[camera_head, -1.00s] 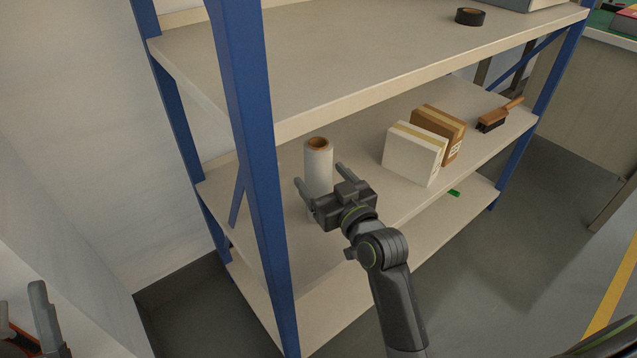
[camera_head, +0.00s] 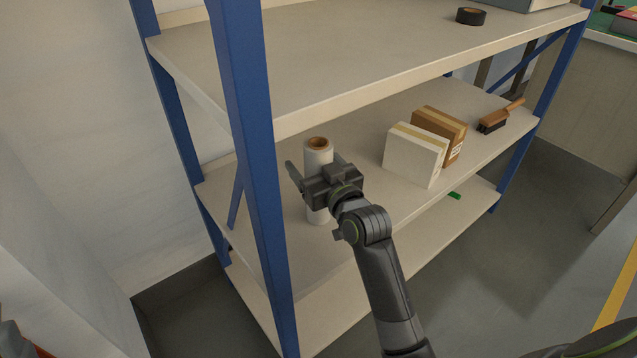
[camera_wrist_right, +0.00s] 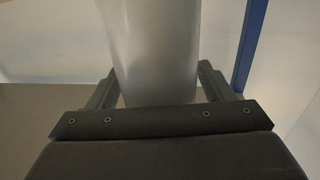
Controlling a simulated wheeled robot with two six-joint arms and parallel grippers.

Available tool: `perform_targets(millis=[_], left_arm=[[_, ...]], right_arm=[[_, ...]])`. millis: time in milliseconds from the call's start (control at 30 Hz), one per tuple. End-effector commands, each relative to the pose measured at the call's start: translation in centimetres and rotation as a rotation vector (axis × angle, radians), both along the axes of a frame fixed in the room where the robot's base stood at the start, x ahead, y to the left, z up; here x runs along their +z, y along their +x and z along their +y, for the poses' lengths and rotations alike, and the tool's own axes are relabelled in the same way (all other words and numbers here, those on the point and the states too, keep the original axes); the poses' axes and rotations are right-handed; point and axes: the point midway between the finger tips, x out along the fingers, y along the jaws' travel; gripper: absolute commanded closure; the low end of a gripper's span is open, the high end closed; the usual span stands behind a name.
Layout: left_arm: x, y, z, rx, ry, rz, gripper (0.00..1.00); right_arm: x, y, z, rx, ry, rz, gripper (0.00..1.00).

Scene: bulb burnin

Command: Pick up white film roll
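The white film roll (camera_head: 318,158) stands upright on the middle shelf, with a brown core at its top. My right gripper (camera_head: 316,168) is open in front of it, one finger on each side. In the right wrist view the roll (camera_wrist_right: 152,45) rises between the two fingers (camera_wrist_right: 158,85), close to both; I cannot tell whether either touches it. The gripper body hides the roll's middle in the head view, while its lower end shows below. Only a grey and orange fragment, apparently my left gripper (camera_head: 14,338), shows at the lower left corner.
A blue shelf post (camera_head: 248,150) stands just left of the roll. White (camera_head: 412,157) and brown (camera_head: 440,125) boxes and a brush (camera_head: 495,120) sit to the right on the middle shelf (camera_head: 385,205). Black tape (camera_head: 471,16) lies on the upper shelf.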

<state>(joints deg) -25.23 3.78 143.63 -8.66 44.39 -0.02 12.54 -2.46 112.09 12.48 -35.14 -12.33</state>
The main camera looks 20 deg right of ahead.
Motion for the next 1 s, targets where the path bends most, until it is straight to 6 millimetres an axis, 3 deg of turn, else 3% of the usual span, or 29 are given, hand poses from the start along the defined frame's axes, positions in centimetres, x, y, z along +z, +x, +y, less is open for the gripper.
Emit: perform_targets(millis=[67,433,833,1000], left_arm=[[0.0,0.0,0.0,0.000,0.000,0.000,0.26],[0.0,0.0,0.0,0.000,0.000,0.001,0.26],[0.1,0.2,0.1,0.000,-0.005,0.012,0.26],[-0.5,1.6,0.7,0.014,-0.029,0.099,0.26]], right_arm=[[0.0,0.0,0.0,0.000,0.000,0.000,0.36],[0.0,0.0,0.0,0.000,0.000,0.000,0.85],[0.3,0.0,0.0,0.000,0.001,-0.004,0.86],[0.8,0.0,0.0,0.001,0.000,-0.005,0.86]])
